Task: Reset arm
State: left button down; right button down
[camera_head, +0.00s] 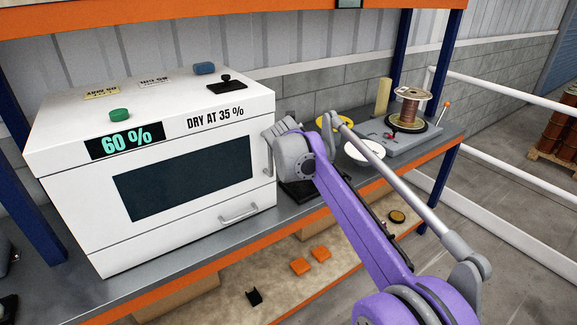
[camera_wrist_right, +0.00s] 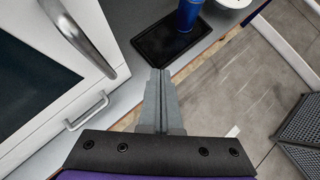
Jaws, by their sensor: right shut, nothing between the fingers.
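My right arm, purple and grey, reaches in from the lower right in the head view, its wrist beside the right side of the white drying cabinet (camera_head: 75,215). My right gripper (camera_wrist_right: 160,72) is shut and empty in the right wrist view, pointing toward a black tray (camera_wrist_right: 165,45) on the grey shelf. The arm hides its fingers in the head view. The cabinet's curved door handle (camera_wrist_right: 80,38) and lower drawer handle (camera_wrist_right: 87,112) are left of the fingers. The cabinet's display reads 60 %. My left gripper is not in view.
A blue cylinder (camera_wrist_right: 189,14) stands at the tray's far edge. A copper-coloured spool (camera_head: 409,104) stands on a grey base farther right, near a white disc (camera_head: 365,151). Blue posts and orange beams frame the shelf. White rails (camera_head: 480,215) run along the right; floor there is open.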

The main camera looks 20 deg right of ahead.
jog(key=s+a+f+m+y, duration=0.1)
jog(key=s+a+f+m, duration=0.25)
jog(key=s+m, duration=0.45)
jog(key=s+a+f+m+y, duration=0.15)
jog(key=s+a+m, duration=0.3)
jog(key=s, duration=0.55)
jog(key=s+a+f+m+y, duration=0.1)
jog(key=s+a+f+m, duration=0.2)
jog(key=s+f+m, duration=0.4)
jog(key=s+a+f+m+g+y, duration=0.1)
jog(key=s+a+f+m, duration=0.2)
jog(key=s+f+m, duration=0.5)
jog(key=s+m, duration=0.1)
jog(key=s, duration=0.3)
jog(key=shift+s+a+f+g, duration=0.2)
jog(key=shift+s+a+g, duration=0.1)
jog(key=shift+a, duration=0.1)
